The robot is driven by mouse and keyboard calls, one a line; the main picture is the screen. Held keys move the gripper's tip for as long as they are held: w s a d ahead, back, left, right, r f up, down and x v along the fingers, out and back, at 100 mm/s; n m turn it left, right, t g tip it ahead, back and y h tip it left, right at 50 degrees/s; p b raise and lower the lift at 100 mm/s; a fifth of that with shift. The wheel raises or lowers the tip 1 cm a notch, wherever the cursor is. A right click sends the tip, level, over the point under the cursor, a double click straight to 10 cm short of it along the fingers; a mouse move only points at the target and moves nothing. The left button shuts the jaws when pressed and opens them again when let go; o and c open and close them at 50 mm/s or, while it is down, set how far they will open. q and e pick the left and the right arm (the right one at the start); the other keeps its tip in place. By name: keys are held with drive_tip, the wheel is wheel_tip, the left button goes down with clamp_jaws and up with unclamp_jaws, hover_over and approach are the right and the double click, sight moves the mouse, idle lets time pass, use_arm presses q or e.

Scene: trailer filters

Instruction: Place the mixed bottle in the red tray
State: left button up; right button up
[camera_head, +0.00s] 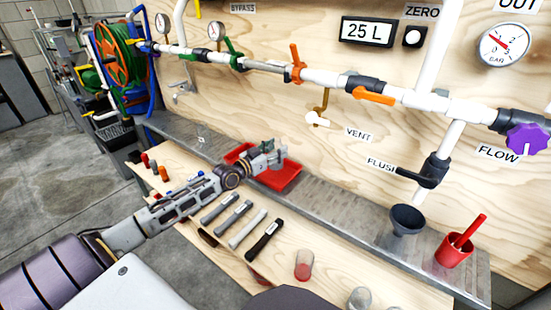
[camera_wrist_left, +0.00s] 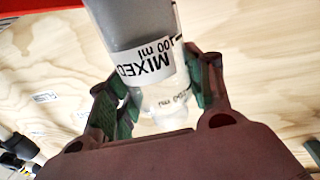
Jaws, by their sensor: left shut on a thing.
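The mixed bottle (camera_wrist_left: 138,62), clear with a white label reading "MIXED 100 ml", is between the green-padded fingers of my left gripper (camera_wrist_left: 155,95) in the left wrist view. The gripper is shut on it. In the head view my left gripper (camera_head: 266,156) is at the red tray (camera_head: 284,181), over its left part. The gripper hides part of the tray, and I cannot make out the bottle clearly there. I cannot tell whether the bottle touches the tray. A red edge (camera_wrist_left: 35,5) shows at the top left of the wrist view. My right gripper is not in view.
Several filter-like sticks (camera_head: 241,224) lie on the wooden bench below my left arm. A dark funnel (camera_head: 407,219) and a red cup (camera_head: 455,247) stand on the metal ledge at right. Pipes and valves (camera_head: 318,77) run along the wall behind. The ledge between tray and funnel is clear.

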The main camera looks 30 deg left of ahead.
use_arm(q)
drive_tip(key=shift+f, duration=0.55)
wheel_tip(320, 180, down, 2)
drive_tip(key=shift+f+b, duration=0.1)
drive_tip(key=shift+b, duration=0.6)
drive_tip(key=shift+f, duration=0.1)
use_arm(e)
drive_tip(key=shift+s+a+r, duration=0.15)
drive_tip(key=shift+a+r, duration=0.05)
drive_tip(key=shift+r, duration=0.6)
use_arm(q)
drive_tip(key=shift+f, duration=0.1)
drive_tip(key=o, duration=1.1)
drive_tip(key=shift+o, duration=0.5)
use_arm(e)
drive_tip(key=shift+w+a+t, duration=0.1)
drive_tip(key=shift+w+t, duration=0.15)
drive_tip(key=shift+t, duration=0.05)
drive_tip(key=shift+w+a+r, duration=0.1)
